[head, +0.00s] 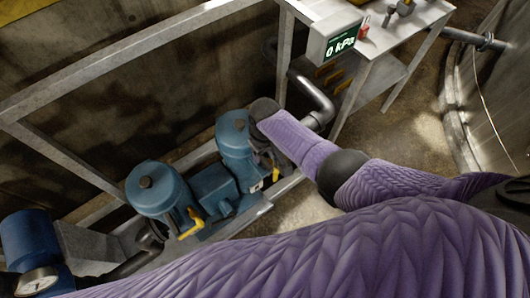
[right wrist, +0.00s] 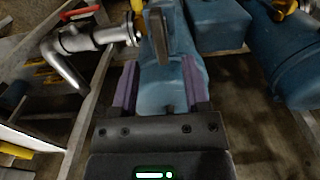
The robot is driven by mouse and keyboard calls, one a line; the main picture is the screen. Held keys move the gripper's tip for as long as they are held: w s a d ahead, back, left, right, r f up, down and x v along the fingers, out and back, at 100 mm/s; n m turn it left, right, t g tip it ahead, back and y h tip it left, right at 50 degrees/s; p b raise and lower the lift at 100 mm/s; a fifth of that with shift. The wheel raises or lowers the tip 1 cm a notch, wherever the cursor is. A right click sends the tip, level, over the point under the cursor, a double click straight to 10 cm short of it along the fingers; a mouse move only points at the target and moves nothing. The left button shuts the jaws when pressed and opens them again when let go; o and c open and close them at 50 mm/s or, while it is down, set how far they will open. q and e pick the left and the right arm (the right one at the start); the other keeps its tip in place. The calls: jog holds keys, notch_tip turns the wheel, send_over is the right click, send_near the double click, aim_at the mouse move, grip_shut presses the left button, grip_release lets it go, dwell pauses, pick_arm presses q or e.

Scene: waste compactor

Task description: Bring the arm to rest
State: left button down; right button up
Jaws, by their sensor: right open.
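My right arm, in purple sleeving, reaches in from the right in the head view. Its dark right gripper (head: 265,160) is beside the right blue pump (head: 234,135) and partly covers it. In the right wrist view, the two purple-lined fingers of the right gripper (right wrist: 160,85) stand apart with nothing gripped. Blue pump casing (right wrist: 160,65) shows between and beyond them; I cannot tell whether they touch it. A large purple sleeve of mine fills the bottom of the head view.
A metal railing (head: 130,45) runs behind the pumps.

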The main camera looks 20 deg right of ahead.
notch_tip(320, 180, up, 4)
jog(key=shift+r+p, duration=0.1)
jog(key=shift+p, duration=0.65)
pick_arm(q)
jog(key=shift+w+d+r, duration=0.1)
jog(key=shift+d+r, duration=0.15)
jog(key=shift+r, duration=0.4)
jog(key=shift+d+r, duration=0.25)
jog(key=shift+r, duration=0.35)
jog(key=shift+a, duration=0.15)
